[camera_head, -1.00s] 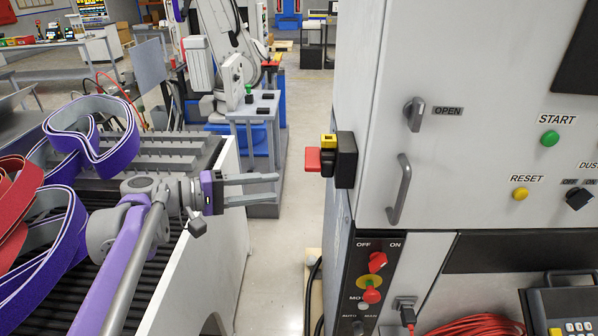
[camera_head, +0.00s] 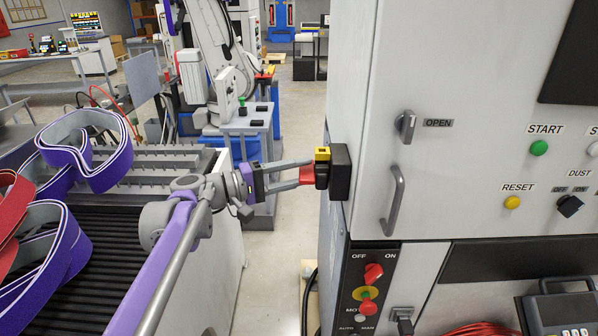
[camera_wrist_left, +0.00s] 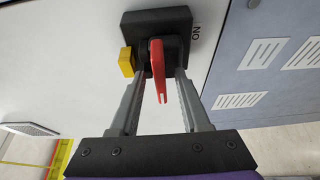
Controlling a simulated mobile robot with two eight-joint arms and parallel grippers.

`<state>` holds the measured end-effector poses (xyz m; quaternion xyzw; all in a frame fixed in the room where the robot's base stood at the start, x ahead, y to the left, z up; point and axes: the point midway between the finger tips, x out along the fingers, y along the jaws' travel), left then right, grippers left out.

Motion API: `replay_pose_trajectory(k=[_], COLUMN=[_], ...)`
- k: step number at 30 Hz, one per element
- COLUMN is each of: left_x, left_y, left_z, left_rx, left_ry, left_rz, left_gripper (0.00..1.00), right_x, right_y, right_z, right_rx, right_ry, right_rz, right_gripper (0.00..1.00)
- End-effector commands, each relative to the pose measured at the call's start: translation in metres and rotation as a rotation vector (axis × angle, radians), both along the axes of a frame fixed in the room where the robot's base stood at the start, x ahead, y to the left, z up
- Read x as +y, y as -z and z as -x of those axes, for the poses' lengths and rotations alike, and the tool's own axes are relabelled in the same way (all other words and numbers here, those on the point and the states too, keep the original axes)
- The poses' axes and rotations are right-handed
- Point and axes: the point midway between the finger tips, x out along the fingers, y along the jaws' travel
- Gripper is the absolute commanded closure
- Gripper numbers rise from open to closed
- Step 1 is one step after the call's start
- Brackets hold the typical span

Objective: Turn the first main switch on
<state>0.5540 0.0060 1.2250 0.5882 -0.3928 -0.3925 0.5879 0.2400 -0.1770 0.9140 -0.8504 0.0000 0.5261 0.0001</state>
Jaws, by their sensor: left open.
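A switch with a black housing (camera_head: 341,172) and a red lever (camera_head: 308,174) is mounted at the cabinet's left edge. My left gripper (camera_head: 306,172) is at the lever, with its fingers stretched toward the housing. In the left wrist view the red lever (camera_wrist_left: 158,68) stands between the two open fingers of my gripper (camera_wrist_left: 159,82), and a small gap seems to show on each side. The black housing (camera_wrist_left: 170,22) has a yellow tab (camera_wrist_left: 127,61) and an "ON" label beside it. My right gripper is not in view.
The cabinet (camera_head: 450,60) fills the right, with an OPEN knob (camera_head: 405,125) and a grey handle (camera_head: 394,200). A lower panel has a red rotary switch (camera_head: 373,273) marked OFF and ON. A conveyor (camera_head: 60,235) with purple and red belts is at left.

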Motion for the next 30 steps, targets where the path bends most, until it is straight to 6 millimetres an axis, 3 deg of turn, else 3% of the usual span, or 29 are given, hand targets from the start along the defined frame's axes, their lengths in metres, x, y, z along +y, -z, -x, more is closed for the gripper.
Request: replay_pose_trajectory(k=[8,16,30], left_x=[-0.0018,-0.0016,-0.0015], left_y=[0.0002,0.0001,-0.0012], left_z=[-0.0005,-0.0005,-0.0005], left_rx=[0.000,0.000,0.024], left_ry=[0.000,0.000,0.000], left_rz=[0.000,0.000,0.001], left_gripper=[0.54,1.00,1.00], right_x=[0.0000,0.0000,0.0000], right_y=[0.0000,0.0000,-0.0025], right_z=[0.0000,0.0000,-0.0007], right_rx=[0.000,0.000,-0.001], right_ry=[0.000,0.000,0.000], right_rz=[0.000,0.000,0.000], right_gripper=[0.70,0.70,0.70])
